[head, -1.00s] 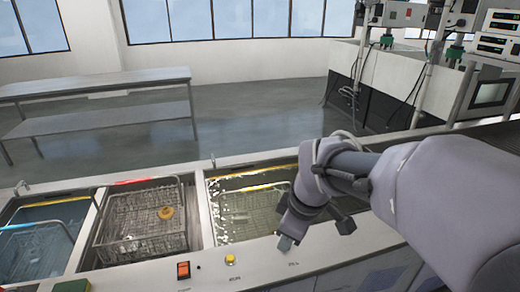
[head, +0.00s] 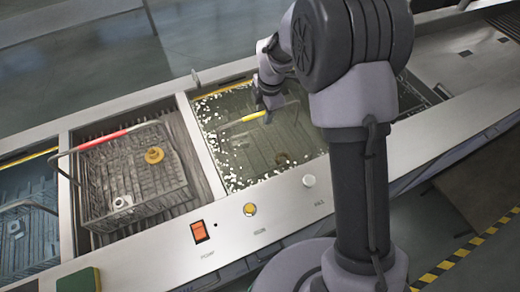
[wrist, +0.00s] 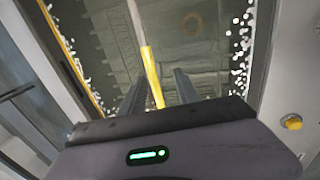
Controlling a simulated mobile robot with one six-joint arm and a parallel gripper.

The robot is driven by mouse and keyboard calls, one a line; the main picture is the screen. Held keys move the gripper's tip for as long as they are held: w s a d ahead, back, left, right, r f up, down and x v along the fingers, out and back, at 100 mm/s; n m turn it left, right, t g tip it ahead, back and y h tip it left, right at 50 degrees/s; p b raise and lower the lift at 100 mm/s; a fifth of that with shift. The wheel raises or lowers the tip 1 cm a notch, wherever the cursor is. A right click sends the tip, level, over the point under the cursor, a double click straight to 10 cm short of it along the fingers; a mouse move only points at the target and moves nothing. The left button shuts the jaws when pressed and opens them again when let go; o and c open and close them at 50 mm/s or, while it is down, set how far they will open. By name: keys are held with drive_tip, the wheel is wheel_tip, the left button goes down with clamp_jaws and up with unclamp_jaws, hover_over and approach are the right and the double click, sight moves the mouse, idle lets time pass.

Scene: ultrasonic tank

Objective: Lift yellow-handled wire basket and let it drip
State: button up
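The yellow-handled wire basket sits in the water-filled tank (head: 222,164). Its yellow handle (head: 240,118) stands up near the tank's far side. My gripper (head: 266,103) is over this tank at the right end of the yellow grip, pointing down. In the wrist view the yellow handle (wrist: 151,72) lies between my two fingers (wrist: 157,88), with a gap on each side. The fingers look open; whether they reach around the handle or are just above it I cannot tell. A round ring-like item (wrist: 192,24) shows dimly in the basket.
A red-handled basket (head: 132,188) holding a brass-coloured part (head: 154,155) stands in the compartment to the left. Another basket (head: 22,222) sits in a bluish tank at far left. An orange switch (head: 200,231) and yellow button (head: 250,209) are on the front ledge.

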drive_tip(key=f, duration=0.1)
drive_tip(key=w+f+b, duration=0.1)
drive_tip(key=f, duration=0.1)
drive_tip(key=a+f+b, duration=0.1)
drive_tip(key=f, duration=0.1)
drive_tip(key=shift+w+f, duration=0.25)
drive_tip(key=shift+w, duration=0.15)
drive_tip(key=shift+r, duration=0.2)
drive_tip(key=shift+c, duration=0.7)
clamp_jaws()
